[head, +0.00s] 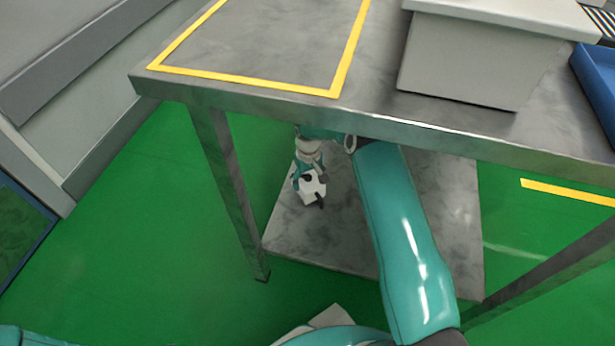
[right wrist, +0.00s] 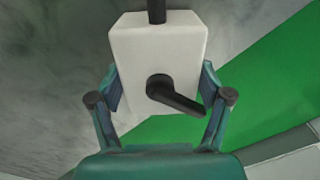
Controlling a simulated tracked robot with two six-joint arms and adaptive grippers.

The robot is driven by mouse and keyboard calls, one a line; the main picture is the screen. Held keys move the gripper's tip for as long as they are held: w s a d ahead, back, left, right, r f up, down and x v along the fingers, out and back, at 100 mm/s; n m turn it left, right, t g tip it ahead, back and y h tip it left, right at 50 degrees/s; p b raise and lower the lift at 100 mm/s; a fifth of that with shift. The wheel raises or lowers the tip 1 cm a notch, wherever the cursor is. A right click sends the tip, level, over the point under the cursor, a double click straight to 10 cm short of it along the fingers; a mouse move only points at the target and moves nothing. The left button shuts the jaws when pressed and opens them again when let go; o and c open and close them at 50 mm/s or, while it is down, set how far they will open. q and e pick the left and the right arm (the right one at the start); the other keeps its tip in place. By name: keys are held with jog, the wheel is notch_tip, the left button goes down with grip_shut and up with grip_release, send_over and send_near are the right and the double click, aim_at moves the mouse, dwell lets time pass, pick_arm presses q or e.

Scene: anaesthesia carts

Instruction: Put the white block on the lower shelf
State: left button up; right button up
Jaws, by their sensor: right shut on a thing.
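The white block (head: 316,188) has black parts on it. It also shows large in the right wrist view (right wrist: 180,52), with a black lever on its near face and a dark stub at its top edge. My right gripper (head: 306,176) is shut on the block, with one finger on each side of it. The arm reaches under the table top, and gripper and block appear over the lower shelf (head: 432,215), a grey slab near the floor. I cannot tell whether the block touches the shelf. My left gripper is not in view.
The table top (head: 260,45) hangs over the shelf and hides part of my arm. A yellow outline (head: 240,81) marks its left side. A grey box (head: 470,60) and a blue tray (head: 592,85) stand on it. Table legs (head: 228,190) flank the shelf. The visible shelf is bare.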

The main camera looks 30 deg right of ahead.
jog(key=shift+f+b, duration=0.45)
jog(key=shift+f, duration=0.25)
dwell(0.3)
jog(key=o, duration=1.4)
notch_tip(320, 180, up, 11)
jog(key=shift+f, duration=0.2)
jog(key=shift+r, duration=0.65)
